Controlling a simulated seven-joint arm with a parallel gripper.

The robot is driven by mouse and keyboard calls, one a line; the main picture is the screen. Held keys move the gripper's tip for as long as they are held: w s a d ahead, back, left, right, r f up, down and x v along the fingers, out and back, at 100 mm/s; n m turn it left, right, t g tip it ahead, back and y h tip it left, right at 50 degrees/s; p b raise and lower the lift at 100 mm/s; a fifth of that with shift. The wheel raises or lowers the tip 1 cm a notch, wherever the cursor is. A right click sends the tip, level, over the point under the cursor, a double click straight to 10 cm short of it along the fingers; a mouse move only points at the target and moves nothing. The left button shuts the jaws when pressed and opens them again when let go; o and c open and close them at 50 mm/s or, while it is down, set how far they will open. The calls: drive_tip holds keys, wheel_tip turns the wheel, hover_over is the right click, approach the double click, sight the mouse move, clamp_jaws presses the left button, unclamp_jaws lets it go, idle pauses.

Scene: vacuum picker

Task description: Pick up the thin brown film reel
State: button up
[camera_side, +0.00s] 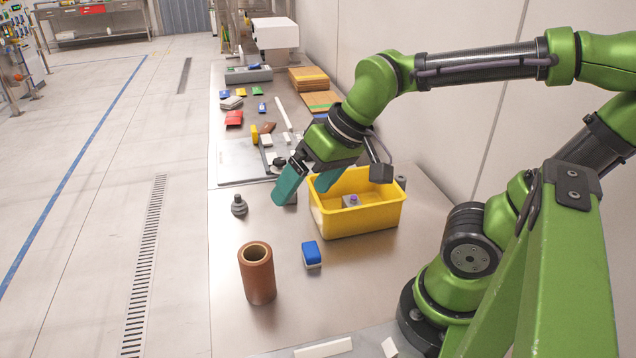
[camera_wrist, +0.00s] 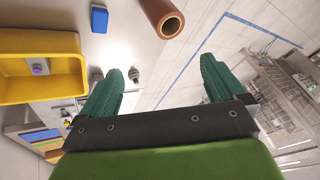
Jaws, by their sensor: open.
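The brown film reel (camera_side: 257,274) is an upright hollow brown cylinder on the near part of the metal table, left of the blue-and-white block. In the wrist view the brown reel (camera_wrist: 160,14) shows at the top, beyond the fingers, partly cut off by the frame edge. My gripper (camera_side: 305,186) has two teal fingers, spread apart and empty. It hangs above the table at the left of the yellow bin, behind and apart from the reel. In the wrist view the gripper (camera_wrist: 157,80) has nothing between its fingers.
A yellow bin (camera_side: 365,220) with a small grey-and-purple item stands right of my gripper. A blue-and-white block (camera_side: 311,254) lies near the reel. A dark grey knobbed part (camera_side: 239,205) stands to the left. Several small coloured items lie farther back. Table around the reel is clear.

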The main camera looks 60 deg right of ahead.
sight(257, 264)
drive_tip(key=w+a+f+n+g+h, duration=0.1)
drive_tip(key=w+a+n+g+h, duration=0.1)
drive_tip(key=w+a+n+g, duration=0.5)
drive_tip(key=shift+w+d+f+m+t, duration=0.1)
drive_tip(key=shift+d+f+m+t, duration=0.2)
drive_tip(key=shift+f, duration=2.5)
drive_tip(key=shift+w+d+f+m+t, duration=0.15)
drive_tip(key=shift+f+m, duration=0.2)
drive_tip(key=shift+f, duration=2.45)
drive_tip(key=shift+w+d+f+m+t, duration=0.1)
drive_tip(key=shift+d+f+m+t, duration=0.2)
drive_tip(key=shift+f, duration=2.5)
drive_tip(key=shift+a, duration=0.1)
drive_tip(key=shift+c, duration=0.2)
drive_tip(key=c, duration=1.2)
